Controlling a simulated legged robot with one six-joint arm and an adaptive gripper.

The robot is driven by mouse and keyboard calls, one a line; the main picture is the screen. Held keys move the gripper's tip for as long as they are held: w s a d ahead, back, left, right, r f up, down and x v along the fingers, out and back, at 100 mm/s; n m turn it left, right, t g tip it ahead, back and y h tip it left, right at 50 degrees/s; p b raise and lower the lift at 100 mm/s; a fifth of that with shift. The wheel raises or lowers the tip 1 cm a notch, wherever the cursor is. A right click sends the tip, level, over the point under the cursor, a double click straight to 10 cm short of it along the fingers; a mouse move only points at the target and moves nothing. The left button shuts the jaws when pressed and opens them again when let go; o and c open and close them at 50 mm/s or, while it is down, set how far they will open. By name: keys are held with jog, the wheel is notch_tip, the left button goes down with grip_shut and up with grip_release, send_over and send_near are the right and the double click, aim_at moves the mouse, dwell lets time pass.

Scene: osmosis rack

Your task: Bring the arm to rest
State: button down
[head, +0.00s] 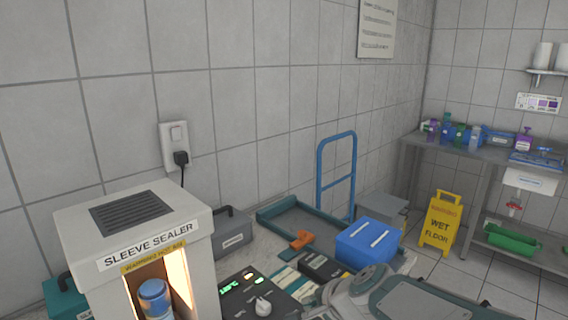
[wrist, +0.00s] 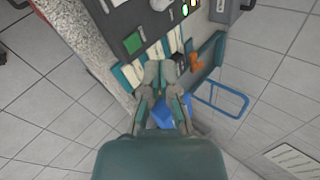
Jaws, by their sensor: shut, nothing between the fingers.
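My gripper (wrist: 159,70) shows in the wrist view with its grey fingers together and nothing between them. It is above the front edge of the bench, and its height over the bench is hard to tell. In the head view, grey-green parts of my arm fill the bottom right, in front of the bench; the fingertips cannot be made out there.
A sleeve sealer (head: 143,245) with a lit opening holds a blue cylinder. Beside it are a control panel (head: 250,292), a blue box (head: 367,243) and an orange clip (head: 301,240). A blue hand-truck frame (head: 320,180) and a wet floor sign (head: 439,222) stand behind.

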jog(key=s+d+r+n+h, duration=0.1)
jog(key=s+d+n+h, duration=0.1)
jog(key=s+d+n, duration=0.3)
jog(key=s+d+r+n+g+h, duration=0.1)
jog(key=s+d+n+h, duration=0.2)
jog(key=s, duration=0.9)
jog(key=d+n, duration=0.2)
jog(key=n, duration=0.1)
jog(key=shift+s+d+r+g, duration=0.2)
jog(key=shift+s+g, duration=0.1)
jog(key=shift+s, duration=0.1)
jog(key=shift+a, duration=0.15)
